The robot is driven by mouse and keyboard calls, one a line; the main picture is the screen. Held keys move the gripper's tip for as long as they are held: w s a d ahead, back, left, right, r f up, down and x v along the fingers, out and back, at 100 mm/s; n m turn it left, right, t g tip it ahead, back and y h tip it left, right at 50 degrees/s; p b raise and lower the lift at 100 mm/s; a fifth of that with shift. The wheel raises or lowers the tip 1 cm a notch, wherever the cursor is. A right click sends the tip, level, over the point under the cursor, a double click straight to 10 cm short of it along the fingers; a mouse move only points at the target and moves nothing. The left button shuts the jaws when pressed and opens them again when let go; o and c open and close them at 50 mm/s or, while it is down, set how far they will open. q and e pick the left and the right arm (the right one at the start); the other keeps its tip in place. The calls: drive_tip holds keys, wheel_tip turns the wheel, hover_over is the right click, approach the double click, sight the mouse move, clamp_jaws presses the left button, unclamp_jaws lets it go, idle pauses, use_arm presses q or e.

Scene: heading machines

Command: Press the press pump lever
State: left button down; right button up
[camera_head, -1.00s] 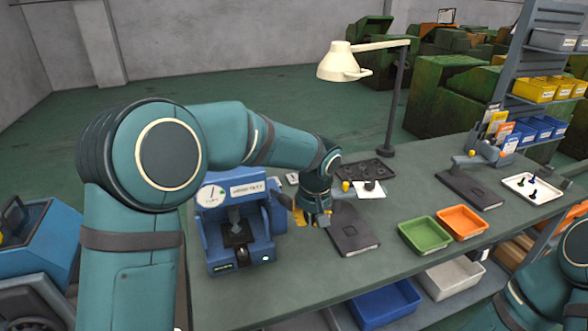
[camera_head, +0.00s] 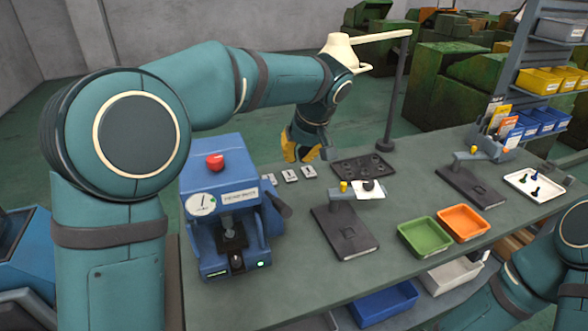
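The blue press machine (camera_head: 222,185) stands at the left of the bench, with a round gauge (camera_head: 201,204) and a red knob on top. A dark grey handle (camera_head: 280,208), which looks like the pump lever, sticks out from its right side. My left gripper (camera_head: 302,156), with yellow-orange fingers pointing down, hangs above and behind the handle, apart from it. Its fingers look spread, with nothing seen between them. My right arm shows at the lower right edge, but its gripper is out of view.
Small grey plates (camera_head: 290,175) lie behind the press. A dark fixture (camera_head: 345,232), a perforated black tray (camera_head: 364,166) and a lamp post (camera_head: 394,95) stand to the right. Green (camera_head: 425,236) and orange (camera_head: 463,223) bins sit near the front edge.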

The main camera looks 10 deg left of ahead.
use_arm(q)
drive_tip(key=s+d+x, duration=0.1)
drive_tip(key=s+x, duration=0.1)
drive_tip(key=x, duration=0.9)
drive_tip(key=shift+s+f+b, duration=0.2)
drive_tip(key=shift+f+b, duration=0.1)
drive_tip(key=shift+f, duration=0.45)
use_arm(e)
drive_tip(key=shift+f, duration=0.4)
use_arm(q)
drive_tip(key=s+d+f+t+y+b, duration=0.1)
drive_tip(key=s+d+f+b, duration=0.1)
drive_tip(key=f+b, duration=0.7)
drive_tip(key=shift+s+f+b, duration=0.3)
drive_tip(key=shift+s+b, duration=0.3)
drive_tip(key=shift+b, duration=1.9)
use_arm(e)
drive_tip(key=s+f, duration=0.3)
drive_tip(key=f, duration=1.1)
drive_tip(key=shift+s+d+g, duration=0.2)
drive_tip(key=shift+d+g, duration=0.1)
drive_tip(key=shift+d, duration=0.15)
drive_tip(key=shift+f, duration=0.15)
